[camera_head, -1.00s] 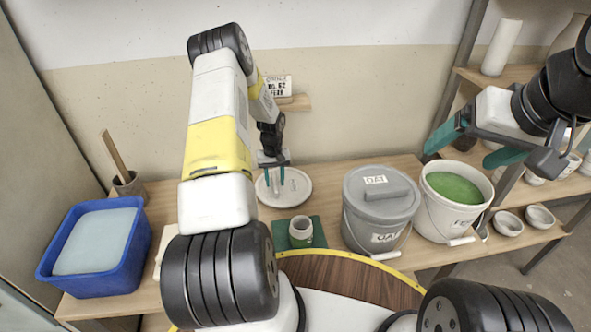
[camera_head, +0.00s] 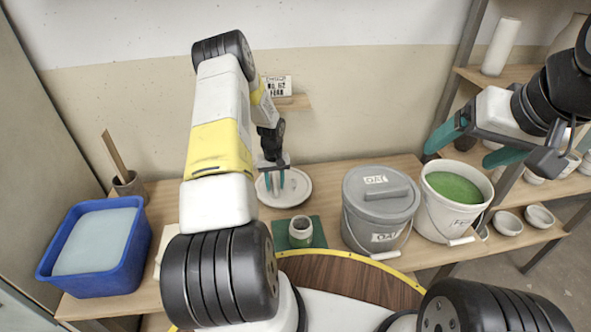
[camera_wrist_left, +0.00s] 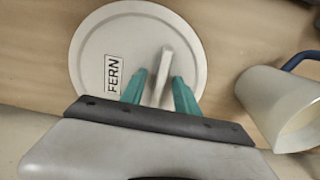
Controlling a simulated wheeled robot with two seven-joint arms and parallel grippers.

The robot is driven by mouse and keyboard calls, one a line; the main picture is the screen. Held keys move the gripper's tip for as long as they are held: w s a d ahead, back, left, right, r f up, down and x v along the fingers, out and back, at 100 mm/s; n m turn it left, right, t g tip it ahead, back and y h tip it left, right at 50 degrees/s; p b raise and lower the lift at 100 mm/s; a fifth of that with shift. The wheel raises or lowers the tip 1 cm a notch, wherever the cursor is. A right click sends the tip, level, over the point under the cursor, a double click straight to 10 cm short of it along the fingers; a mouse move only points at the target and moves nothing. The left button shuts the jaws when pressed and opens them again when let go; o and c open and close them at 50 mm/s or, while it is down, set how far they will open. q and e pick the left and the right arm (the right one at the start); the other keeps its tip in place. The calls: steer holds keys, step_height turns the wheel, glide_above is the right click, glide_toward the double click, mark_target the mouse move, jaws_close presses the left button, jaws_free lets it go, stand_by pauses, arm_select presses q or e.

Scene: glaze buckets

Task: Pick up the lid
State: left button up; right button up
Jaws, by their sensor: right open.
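The round white lid (camera_head: 299,195) lies flat on the wooden table near the back wall. In the left wrist view the lid (camera_wrist_left: 100,50) shows a FERN label and a raised bar handle (camera_wrist_left: 166,62). My left gripper (camera_head: 274,188) is low over the lid. In the wrist view its teal fingers (camera_wrist_left: 160,88) are spread, one on each side of the handle, with gaps visible. Whether the fingertips touch the lid's surface I cannot tell. My right gripper (camera_head: 487,155) is open and empty, in the air at the right.
A grey lidded bucket (camera_head: 376,218) marked OAT and an open bucket of green glaze (camera_head: 424,208) stand right of the lid. A small jar (camera_head: 301,232) on a green mat (camera_head: 319,236) is in front. A blue tub (camera_head: 100,282) stands left.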

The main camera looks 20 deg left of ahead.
arm_select(q)
jaws_close()
